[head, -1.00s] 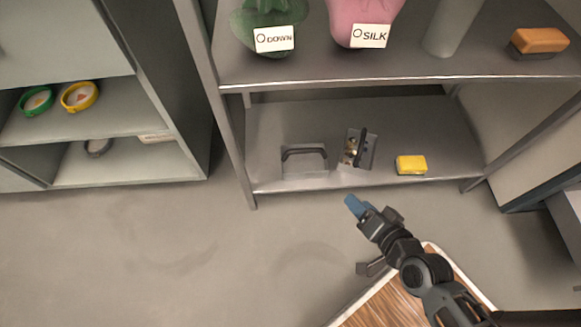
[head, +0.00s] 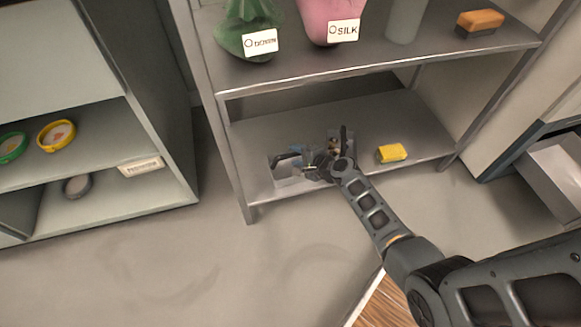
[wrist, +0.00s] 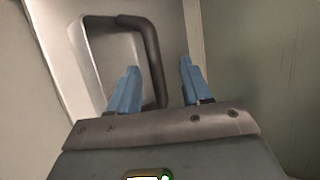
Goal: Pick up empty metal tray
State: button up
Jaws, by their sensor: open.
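The empty metal tray (head: 283,180) lies on the lower shelf with its dark handle up. In the wrist view the tray (wrist: 105,62) has a bare pale floor, and its handle (wrist: 152,42) arches along one side. My gripper (wrist: 159,70) is open, with blue fingers. The handle's lower part shows between the fingers in that view; I cannot tell whether they touch it. In the head view my gripper (head: 310,163) is at the tray's right side, partly hiding it.
A second tray (head: 347,137) with small items stands close on the right, partly behind my gripper. A yellow sponge (head: 392,153) lies further right. The upper shelf (head: 330,69) overhangs. A shelf unit (head: 120,205) stands at left.

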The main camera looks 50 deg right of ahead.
aim_at(293, 156)
jog(key=b+x, duration=0.1)
jog(key=x, duration=0.1)
jog(key=b+x, duration=0.1)
jog(key=x, duration=0.1)
jog(key=shift+a+f+b, duration=0.1)
jog(key=shift+f+b, duration=0.2)
jog(key=shift+f, duration=0.2)
jog(key=shift+w+f, duration=0.2)
jog(key=shift+w, duration=0.4)
jog(key=shift+c, duration=0.2)
grip_shut()
